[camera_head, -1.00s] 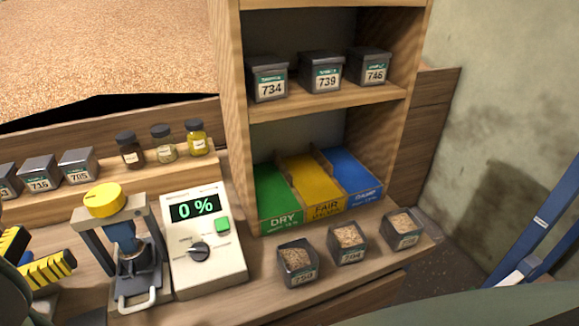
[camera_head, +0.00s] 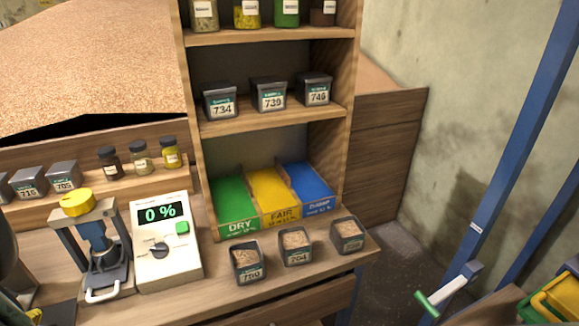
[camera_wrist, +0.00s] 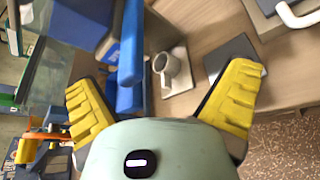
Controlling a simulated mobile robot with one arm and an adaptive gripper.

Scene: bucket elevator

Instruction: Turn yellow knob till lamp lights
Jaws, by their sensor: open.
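The yellow knob (camera_head: 76,203) sits on top of a grey press-like device with a blue plunger (camera_head: 98,238) and a white handle at its base, at the left in the head view. The knob is not visible in the wrist view.
Sample cups (camera_head: 296,246) stand along the bench's front right. A wooden shelf (camera_head: 275,126) holds boxes and jars above green, yellow and blue bins.

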